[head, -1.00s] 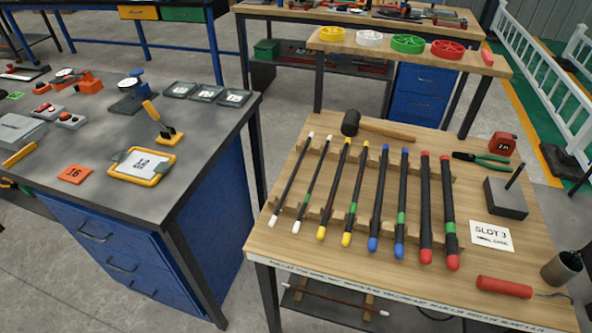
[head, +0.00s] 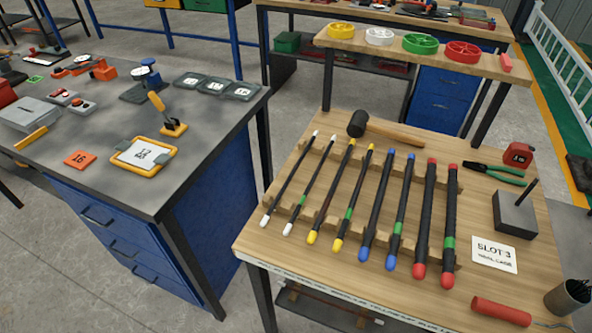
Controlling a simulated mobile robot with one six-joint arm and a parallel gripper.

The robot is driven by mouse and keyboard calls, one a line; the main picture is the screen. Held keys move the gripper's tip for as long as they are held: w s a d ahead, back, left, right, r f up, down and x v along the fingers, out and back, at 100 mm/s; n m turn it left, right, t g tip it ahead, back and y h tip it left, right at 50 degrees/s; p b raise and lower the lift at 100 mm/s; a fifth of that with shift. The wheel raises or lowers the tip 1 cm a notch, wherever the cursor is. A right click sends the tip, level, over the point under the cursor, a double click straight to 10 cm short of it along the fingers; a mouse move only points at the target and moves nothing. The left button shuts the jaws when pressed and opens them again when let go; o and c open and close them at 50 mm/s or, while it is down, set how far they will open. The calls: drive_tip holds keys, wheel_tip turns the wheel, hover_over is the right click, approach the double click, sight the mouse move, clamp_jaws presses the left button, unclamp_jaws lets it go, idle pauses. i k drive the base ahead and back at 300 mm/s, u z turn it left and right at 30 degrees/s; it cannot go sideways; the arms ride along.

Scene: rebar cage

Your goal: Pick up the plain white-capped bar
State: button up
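The plain white-capped bar (head: 291,176) is the leftmost of a row of dark bars on the wooden bench (head: 272,247). It is thin and black with white ends and no green band. It lies across the notched wooden rack (head: 316,152). Just right of it lies a second white-capped bar (head: 318,174), which has a green band. My gripper is not in view.
Yellow-capped bars (head: 334,184), blue-capped bars (head: 380,197) and red-capped bars (head: 427,215) fill the rack's right. A mallet (head: 357,124) lies behind; a slot card (head: 495,254) lies right. A gap separates the grey-topped bench (head: 120,190) from the wooden bench.

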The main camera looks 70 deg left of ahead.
sight(264, 221)
drive_tip(key=u, duration=1.6)
drive_tip(key=i, duration=0.25)
drive_tip(key=z, duration=1.8)
drive_tip(key=k, duration=0.1)
drive_tip(key=u, duration=2.7)
drive_tip(key=k, duration=0.25)
drive_tip(key=u, duration=1.65)
